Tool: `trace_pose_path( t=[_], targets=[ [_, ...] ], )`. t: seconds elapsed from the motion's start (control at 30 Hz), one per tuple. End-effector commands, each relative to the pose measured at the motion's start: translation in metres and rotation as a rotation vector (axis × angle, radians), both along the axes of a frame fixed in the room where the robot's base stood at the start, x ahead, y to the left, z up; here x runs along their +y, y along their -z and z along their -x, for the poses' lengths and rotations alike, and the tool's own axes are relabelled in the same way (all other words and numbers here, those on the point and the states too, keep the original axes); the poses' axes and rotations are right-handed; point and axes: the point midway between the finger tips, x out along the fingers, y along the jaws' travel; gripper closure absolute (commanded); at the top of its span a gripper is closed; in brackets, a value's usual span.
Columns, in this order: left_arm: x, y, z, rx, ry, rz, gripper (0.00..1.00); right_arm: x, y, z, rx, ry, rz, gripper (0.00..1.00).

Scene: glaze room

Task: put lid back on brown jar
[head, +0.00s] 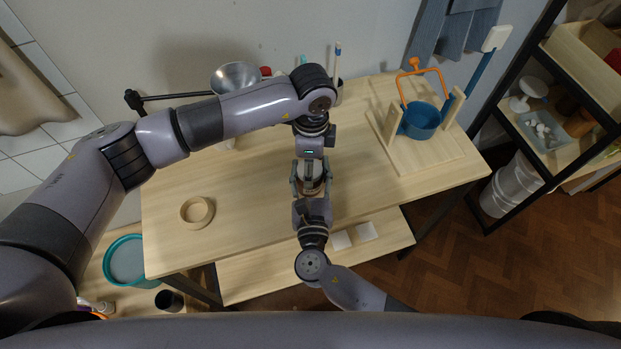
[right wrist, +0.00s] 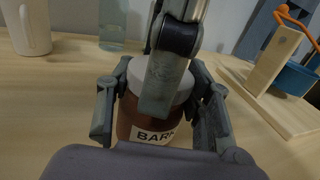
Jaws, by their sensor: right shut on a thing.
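The brown jar (right wrist: 140,121) stands upright on the table, with a label reading "BARK" in the right wrist view. My right gripper (head: 312,187) is shut around the jar's sides. A white lid (right wrist: 184,94) shows at the jar's top in the right wrist view; I cannot tell whether it is fully seated. My left gripper (head: 310,160) comes down from above over the jar. One of its fingers crosses in front of the lid and hides part of it. Whether the left gripper is closed on the lid is not clear.
A wooden stand (head: 388,130) with a blue pot (head: 421,121) is at the table's right. A white mug (right wrist: 27,28) and a glassy container (right wrist: 113,24) stand behind the jar. The table between ring and jar is clear.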

Motion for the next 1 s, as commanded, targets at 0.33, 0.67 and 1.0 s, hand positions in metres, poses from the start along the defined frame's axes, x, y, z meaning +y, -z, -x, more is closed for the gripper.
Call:
trace_pose_path(
  t=[0.33,0.67,1.0],
  targets=[
    [-0.0001,-0.0003,-0.0001,-0.001,0.000,0.000,0.68,0.0007,0.0015,0.0008,0.004,-0.002,-0.001,1.00],
    [0.0000,-0.0003,-0.0003,-0.001,0.000,0.000,0.53,0.0007,0.0017,0.0009,0.004,-0.002,-0.001,1.00],
    [0.0000,-0.0002,-0.0002,0.000,0.000,0.000,0.34,0.0007,0.0018,0.0010,0.004,-0.002,-0.001,1.00]
  ],
)
